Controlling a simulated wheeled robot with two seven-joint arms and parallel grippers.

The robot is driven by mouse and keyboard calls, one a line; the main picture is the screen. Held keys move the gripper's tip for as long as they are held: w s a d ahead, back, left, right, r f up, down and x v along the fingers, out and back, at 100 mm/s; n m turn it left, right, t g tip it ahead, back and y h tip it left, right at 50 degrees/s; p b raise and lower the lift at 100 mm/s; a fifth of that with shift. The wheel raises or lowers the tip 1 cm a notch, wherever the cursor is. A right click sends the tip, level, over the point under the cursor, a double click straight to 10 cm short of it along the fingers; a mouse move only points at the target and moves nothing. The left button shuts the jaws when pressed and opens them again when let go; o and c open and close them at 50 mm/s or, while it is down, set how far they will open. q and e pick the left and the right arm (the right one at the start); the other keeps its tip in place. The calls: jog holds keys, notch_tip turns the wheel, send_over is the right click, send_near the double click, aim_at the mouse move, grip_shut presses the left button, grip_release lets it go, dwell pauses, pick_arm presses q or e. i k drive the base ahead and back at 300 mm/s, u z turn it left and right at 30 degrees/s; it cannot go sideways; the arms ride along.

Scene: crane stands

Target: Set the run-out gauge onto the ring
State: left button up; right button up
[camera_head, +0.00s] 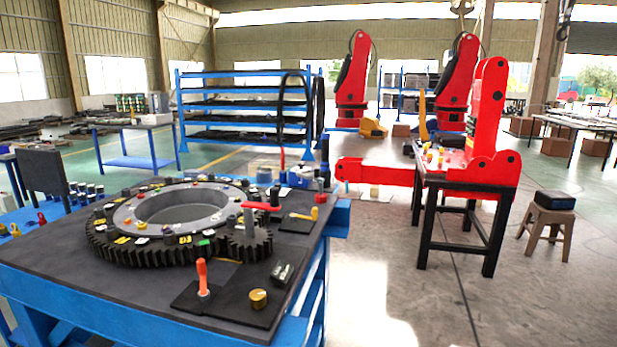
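The ring (133,252) is a large dark toothed gear lying flat on the dark-topped blue bench (60,270), with a paler raised inner band (215,212) around an open centre. Small coloured pieces sit along its upper face. I cannot tell for certain which item is the run-out gauge. Candidates on the near right of the bench are a small dark device (282,273) and a brass-coloured round piece (258,298). A small pinion (250,243) with a red-handled tool (262,206) above it stands at the ring's right side. Neither of my grippers is in view.
An orange-handled tool (202,278) stands upright on a black mat (235,312) near the front edge. A black table (462,181) with red machinery (490,130) stands to the right. Floor between them is clear.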

aim_at(307, 175)
jog(key=z, duration=0.6)
jog(key=k, duration=1.35)
jog(key=z, duration=0.65)
jog(key=i, duration=3.1)
jog(key=u, duration=1.8)
jog(key=i, duration=0.95)
jog(key=u, duration=0.85)
